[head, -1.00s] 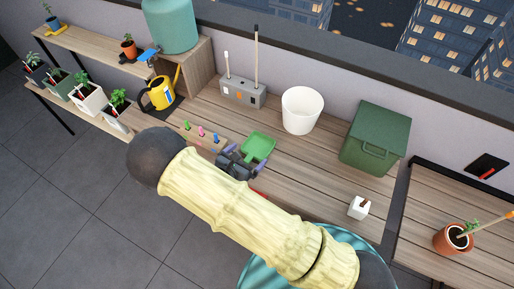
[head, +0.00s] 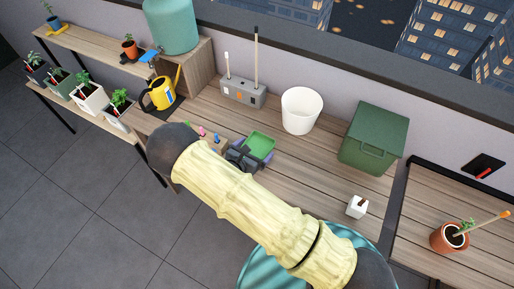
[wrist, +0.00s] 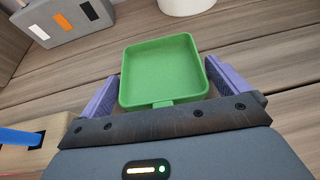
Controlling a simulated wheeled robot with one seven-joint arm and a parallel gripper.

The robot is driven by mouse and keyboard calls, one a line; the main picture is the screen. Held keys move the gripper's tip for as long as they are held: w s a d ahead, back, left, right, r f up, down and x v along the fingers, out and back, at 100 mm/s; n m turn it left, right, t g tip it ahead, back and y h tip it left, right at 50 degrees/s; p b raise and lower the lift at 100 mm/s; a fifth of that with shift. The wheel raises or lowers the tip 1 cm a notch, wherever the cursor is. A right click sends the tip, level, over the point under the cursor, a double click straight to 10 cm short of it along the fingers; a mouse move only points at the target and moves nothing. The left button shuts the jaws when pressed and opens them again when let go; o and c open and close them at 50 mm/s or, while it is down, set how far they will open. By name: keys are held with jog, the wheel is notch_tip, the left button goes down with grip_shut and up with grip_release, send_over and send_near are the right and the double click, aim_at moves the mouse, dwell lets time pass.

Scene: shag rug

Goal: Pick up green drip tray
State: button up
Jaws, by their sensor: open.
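The green drip tray (head: 261,144) is a shallow square tray with a short handle tab, lying on the wooden bench. In the wrist view the tray (wrist: 164,72) fills the space ahead of my gripper, its handle toward the palm. My gripper (wrist: 167,88) is open, with one purple finger on each side of the tray's near part. I cannot tell whether the fingers touch the rim. In the head view my gripper (head: 246,156) is at the tray's near edge, and my arm hides part of the bench.
A grey block with sticks (head: 243,94) and a white pot (head: 302,110) stand behind the tray. A wooden holder with coloured pegs (head: 203,137) is just left of my gripper. A green lidded bin (head: 373,138) and a small white container (head: 357,207) are to the right.

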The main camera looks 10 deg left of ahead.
aim_at(254, 153)
jog(key=c, duration=0.7)
jog(key=shift+c, duration=0.2)
notch_tip(254, 153, up, 10)
jog(key=b, duration=0.1)
dwell(0.5)
